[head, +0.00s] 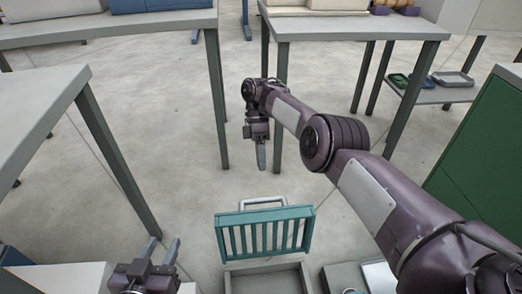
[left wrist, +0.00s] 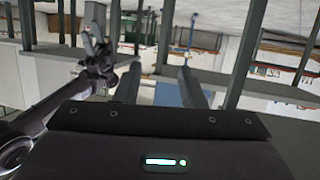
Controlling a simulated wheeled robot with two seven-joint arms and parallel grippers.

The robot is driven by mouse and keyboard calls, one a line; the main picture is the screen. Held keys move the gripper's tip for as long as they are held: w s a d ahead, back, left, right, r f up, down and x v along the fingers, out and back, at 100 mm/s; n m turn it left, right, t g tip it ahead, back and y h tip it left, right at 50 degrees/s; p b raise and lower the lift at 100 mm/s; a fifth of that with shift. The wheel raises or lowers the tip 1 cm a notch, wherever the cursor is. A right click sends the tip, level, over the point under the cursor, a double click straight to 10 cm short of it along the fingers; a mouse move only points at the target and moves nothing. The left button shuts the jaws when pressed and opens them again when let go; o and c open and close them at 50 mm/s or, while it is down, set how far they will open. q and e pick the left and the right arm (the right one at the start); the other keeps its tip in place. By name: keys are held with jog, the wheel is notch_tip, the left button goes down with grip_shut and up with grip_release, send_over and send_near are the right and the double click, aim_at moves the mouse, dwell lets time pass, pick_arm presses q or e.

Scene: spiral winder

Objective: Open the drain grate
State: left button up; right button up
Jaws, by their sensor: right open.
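The drain grate (head: 265,232) is a teal slatted panel with a pale grey bar handle (head: 263,201) at its far edge. It stands tilted up above a grey box-like frame (head: 268,281) at the bottom of the head view. My right gripper (head: 261,157) is open and empty, pointing down beyond the grate and apart from its handle. My left gripper (head: 164,254) is at the lower left, left of the grate, with its fingers apart and nothing between them. Its spread fingers also show in the left wrist view (left wrist: 158,85); the grate is not recognisable there.
Grey tables stand at the left (head: 40,105) and back right (head: 350,27), with legs near the arms. A green cabinet (head: 485,150) is on the right. A shelf with trays (head: 452,79) is behind it. Open concrete floor (head: 150,120) lies in the middle.

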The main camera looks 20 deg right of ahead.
pick_arm(q)
jog(key=s+a+f+g+y+p, duration=0.1)
jog(key=s+a+f+g+y, duration=0.1)
jog(key=s+f+g, duration=0.5)
jog(key=s+f, duration=0.3)
jog(key=f, duration=0.2)
jog(key=shift+a+g+y+p, duration=0.15)
jog(key=shift+g+y+p, duration=0.15)
jog(key=shift+y+p, duration=0.1)
jog(key=shift+f, duration=0.1)
